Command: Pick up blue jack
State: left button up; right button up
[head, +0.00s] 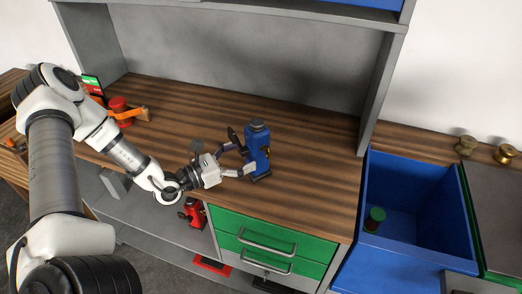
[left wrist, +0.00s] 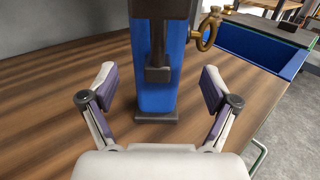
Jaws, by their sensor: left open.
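The blue jack (head: 257,152) stands upright on the wooden worktop, near its front edge. It has a dark top and a dark base. My left gripper (head: 246,160) is open at the jack, with its fingers reaching toward the jack's body. In the left wrist view the jack (left wrist: 177,75) stands straight ahead, between and slightly beyond the two spread fingers (left wrist: 158,88). A gap shows on each side, and neither finger touches it there. The jack's top is cut off in that view. My right gripper is not in view.
A blue bin (head: 400,180) holding a small green-topped item (head: 375,219) is at the right. Green drawers (head: 265,240) lie under the worktop (head: 310,190). A red jack (head: 193,212) is on the lower shelf. Red and orange items (head: 122,111) lie at the back left. The worktop's middle is clear.

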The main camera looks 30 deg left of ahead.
aim_at(248, 154)
pick_arm(q)
jog(key=w, duration=0.1)
jog(key=w+d, duration=0.1)
jog(key=w, duration=0.1)
jog(key=w+f, duration=0.1)
jog(key=shift+w+d, duration=0.2)
jog(key=shift+d, duration=0.1)
jog(key=shift+w+d, duration=0.25)
jog(key=shift+d, duration=0.05)
jog(key=shift+a, duration=0.2)
jog(key=c, duration=0.9)
grip_shut()
